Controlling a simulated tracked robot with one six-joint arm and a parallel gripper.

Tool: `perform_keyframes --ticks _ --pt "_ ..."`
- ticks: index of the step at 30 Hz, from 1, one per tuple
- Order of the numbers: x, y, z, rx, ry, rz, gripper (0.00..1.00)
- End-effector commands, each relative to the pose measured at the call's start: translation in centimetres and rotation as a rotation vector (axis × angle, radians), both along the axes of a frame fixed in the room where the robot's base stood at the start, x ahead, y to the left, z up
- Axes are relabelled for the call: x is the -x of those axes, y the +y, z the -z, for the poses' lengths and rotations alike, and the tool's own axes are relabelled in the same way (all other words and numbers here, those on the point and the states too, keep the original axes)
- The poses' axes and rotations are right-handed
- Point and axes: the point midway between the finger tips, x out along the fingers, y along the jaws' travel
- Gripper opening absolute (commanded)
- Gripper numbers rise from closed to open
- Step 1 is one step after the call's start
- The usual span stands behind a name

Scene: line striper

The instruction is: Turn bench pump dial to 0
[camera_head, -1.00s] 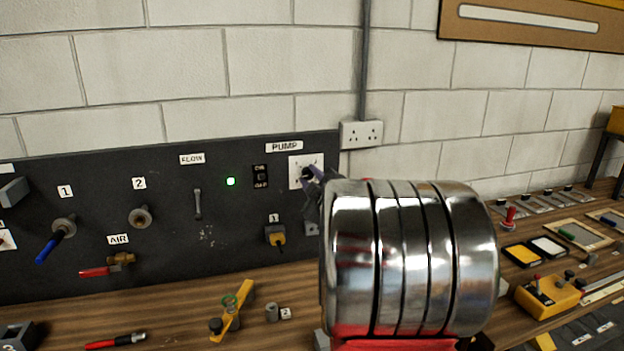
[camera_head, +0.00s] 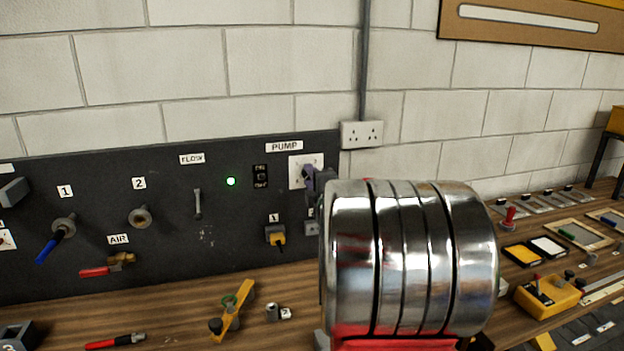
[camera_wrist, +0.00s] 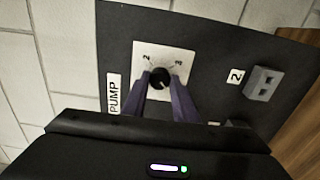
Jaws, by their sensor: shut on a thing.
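The pump dial (camera_wrist: 161,78) is a black knob on a white square plate (camera_wrist: 178,54) with the marks 2 and 3 showing in the wrist view. My gripper (camera_wrist: 161,90) has its two purple fingers on either side of the knob and is shut on it. In the head view the dial plate (camera_head: 297,172) is below the PUMP label (camera_head: 284,147), and my gripper (camera_head: 312,178) covers the knob. The lower part of the plate and its other marks are hidden by my fingers.
A green light (camera_head: 231,181) glows left of a black switch (camera_head: 260,176) beside the dial. A yellow plug (camera_head: 275,235) is below. A grey socket marked 2 (camera_wrist: 263,83) is near the dial. My wide metal arm link hides much of the bench's middle.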

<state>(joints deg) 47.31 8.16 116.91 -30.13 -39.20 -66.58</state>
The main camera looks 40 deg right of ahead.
Motion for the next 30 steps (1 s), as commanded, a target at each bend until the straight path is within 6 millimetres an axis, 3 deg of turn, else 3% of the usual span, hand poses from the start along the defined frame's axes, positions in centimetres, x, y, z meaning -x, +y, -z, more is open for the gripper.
perform_keyframes --ticks 1,9,10,18,30 --pt "0.23 -0.22 0.85 -0.01 0.014 0.007 0.04" --pt "0.23 -0.22 0.85 -0.01 0.014 0.007 0.04" --pt "0.23 -0.22 0.85 -0.01 0.014 0.007 0.27" --pt "0.11 -0.11 0.49 -0.006 0.008 0.004 0.45" --pt "0.6 0.26 0.16 -0.002 0.003 0.002 0.45"
